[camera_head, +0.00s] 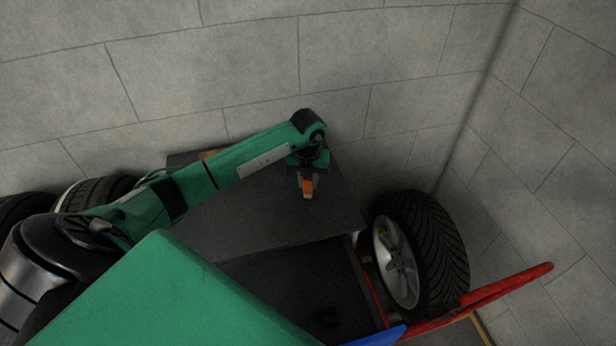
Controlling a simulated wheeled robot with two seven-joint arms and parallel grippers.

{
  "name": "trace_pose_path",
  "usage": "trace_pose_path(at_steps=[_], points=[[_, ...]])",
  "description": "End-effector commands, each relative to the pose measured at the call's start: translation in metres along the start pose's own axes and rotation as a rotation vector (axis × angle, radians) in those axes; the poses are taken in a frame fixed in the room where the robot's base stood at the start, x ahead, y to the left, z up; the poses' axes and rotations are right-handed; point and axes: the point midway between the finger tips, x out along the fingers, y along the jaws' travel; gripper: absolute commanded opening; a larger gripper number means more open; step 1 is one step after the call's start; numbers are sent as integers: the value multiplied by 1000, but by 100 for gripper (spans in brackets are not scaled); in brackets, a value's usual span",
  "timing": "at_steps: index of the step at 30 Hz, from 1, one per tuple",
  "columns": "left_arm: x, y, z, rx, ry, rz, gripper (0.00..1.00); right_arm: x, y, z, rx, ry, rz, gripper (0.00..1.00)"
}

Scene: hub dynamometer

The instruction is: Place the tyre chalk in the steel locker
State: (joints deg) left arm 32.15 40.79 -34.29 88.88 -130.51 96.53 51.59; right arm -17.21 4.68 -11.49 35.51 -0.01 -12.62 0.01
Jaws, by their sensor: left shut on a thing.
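My left arm reaches in from the left, and its gripper (308,192) points down over a dark grey flat surface (255,222). The gripper is shut on a small orange piece with a pale lower end, the tyre chalk (308,187). The chalk appears to be above the surface; I cannot tell the exact gap. I cannot clearly make out the steel locker; the grey surface may be part of it. My right gripper is not in view.
A tyre on a silver rim (398,262) stands at the right, beside a red bar (508,284). More tyres (95,192) are at the far left. A dark recessed area (300,280) lies below the grey surface. A block wall (240,60) closes the back.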

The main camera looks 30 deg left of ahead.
Motion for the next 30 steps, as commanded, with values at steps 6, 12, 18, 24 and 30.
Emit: trace_pose_path(at_steps=[6,12,18,24,30], points=[[0,0,0,0,-1,0,2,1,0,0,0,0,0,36],[3,0,0,0,-1,0,41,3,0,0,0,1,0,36],[2,0,0,0,-1,0,47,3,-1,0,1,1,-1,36],[-2,0,0,0,-2,-1,47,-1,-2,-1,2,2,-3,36],[-30,0,2,1,-8,-2,47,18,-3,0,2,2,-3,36]])
